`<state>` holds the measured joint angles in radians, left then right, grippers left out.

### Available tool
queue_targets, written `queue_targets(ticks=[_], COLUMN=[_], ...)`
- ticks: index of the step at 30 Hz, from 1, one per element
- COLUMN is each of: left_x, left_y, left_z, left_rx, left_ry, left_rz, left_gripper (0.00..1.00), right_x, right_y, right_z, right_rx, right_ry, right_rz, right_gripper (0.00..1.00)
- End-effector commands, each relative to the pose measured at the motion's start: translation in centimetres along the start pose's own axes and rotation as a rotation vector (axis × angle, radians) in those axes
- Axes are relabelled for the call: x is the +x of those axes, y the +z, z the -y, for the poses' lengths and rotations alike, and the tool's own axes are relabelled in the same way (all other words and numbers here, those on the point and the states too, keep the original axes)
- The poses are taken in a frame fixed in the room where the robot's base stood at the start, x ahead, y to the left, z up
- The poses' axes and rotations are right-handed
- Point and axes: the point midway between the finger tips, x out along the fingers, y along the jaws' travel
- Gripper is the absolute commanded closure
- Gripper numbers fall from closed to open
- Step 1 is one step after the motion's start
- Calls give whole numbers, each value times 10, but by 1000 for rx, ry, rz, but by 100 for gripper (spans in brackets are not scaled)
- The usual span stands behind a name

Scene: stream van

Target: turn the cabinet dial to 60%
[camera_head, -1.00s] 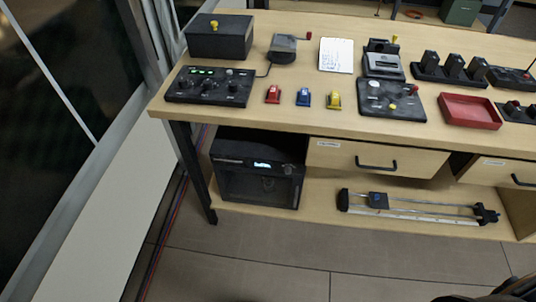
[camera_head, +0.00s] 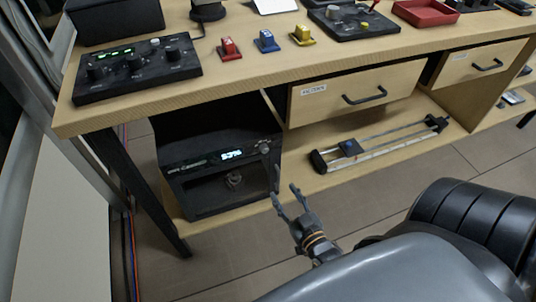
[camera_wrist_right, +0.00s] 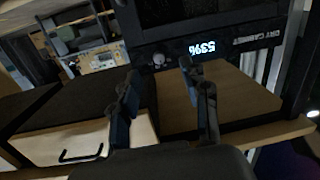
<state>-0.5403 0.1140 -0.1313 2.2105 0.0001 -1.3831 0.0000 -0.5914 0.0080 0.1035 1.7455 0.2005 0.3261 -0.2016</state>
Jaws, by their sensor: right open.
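The black dry cabinet (camera_head: 185,185) sits on the lower shelf under the left part of the bench. Its lit display (camera_head: 231,155) seems to read about 53% in the right wrist view (camera_wrist_right: 203,48). The dial (camera_head: 263,146) is a small round knob at the right end of the front panel. My right gripper (camera_head: 285,194) is open and empty, in front of and below the dial, apart from it. In the right wrist view the dial (camera_wrist_right: 158,60) appears near the gap between the fingertips. My left gripper is not in view.
The bench edge and a closed drawer (camera_head: 330,98) overhang the shelf at the cabinet's right. A slider rail (camera_head: 375,145) lies on the shelf to the right. A bench leg (camera_head: 140,190) stands left of the cabinet.

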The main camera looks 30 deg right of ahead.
Motion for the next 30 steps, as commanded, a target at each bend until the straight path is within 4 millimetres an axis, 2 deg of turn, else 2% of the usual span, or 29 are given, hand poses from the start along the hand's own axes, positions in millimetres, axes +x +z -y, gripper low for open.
queue_targets(ticks=[4, 8, 11, 16, 20, 24, 30], left_x=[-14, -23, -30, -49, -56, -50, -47], left_y=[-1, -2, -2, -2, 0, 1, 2], left_z=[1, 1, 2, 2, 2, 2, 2], left_rx=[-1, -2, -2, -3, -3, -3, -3], left_ry=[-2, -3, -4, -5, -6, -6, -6], left_rz=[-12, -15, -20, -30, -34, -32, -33], left_gripper=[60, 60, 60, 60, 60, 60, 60], right_x=[1, 10, 24, 60, 88, 113, 134], right_y=[-20, -27, -29, -32, -33, -35, -37], right_z=[-10, -12, -12, -13, -14, -15, -15], right_rx=[-3, -5, -5, -4, -4, -5, -5], right_ry=[26, 31, 31, 31, 30, 30, 30], right_rz=[-75, -93, -95, -95, -92, -91, -88], right_gripper=[54, 54, 54, 54, 54, 54, 54])
